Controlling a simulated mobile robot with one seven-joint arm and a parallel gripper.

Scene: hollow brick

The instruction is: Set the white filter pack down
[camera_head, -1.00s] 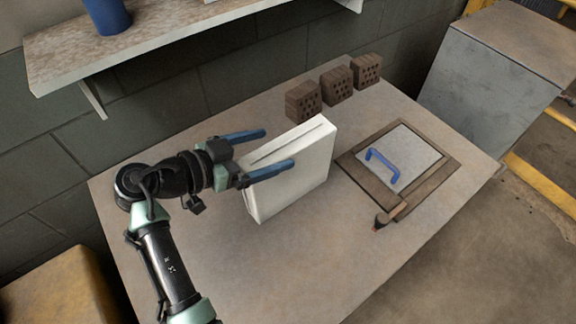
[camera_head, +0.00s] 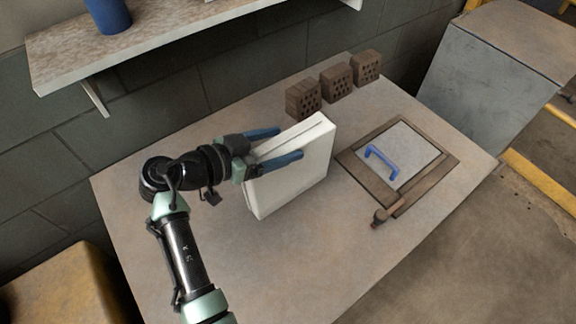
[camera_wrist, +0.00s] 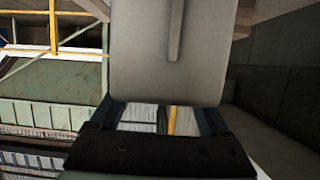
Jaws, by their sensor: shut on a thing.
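The white filter pack (camera_head: 296,176) is a flat pale box standing on edge above or on the table (camera_head: 290,262); I cannot tell whether its lower edge touches the tabletop. My gripper (camera_head: 283,146) comes from the left, with one blue finger on each broad side of the pack near its top, shut on it. In the wrist view the pack (camera_wrist: 172,60) fills the upper middle, with a dark slot along it, between the fingers (camera_wrist: 163,110).
Several brown hollow bricks (camera_head: 336,84) line the table's back edge. A brown frame with a grey panel (camera_head: 412,150) and blue handle (camera_head: 380,160) lies right of the pack. A short brown peg-like piece (camera_head: 381,217) sits at its front corner. The front tabletop is clear. A shelf (camera_head: 170,42) hangs behind.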

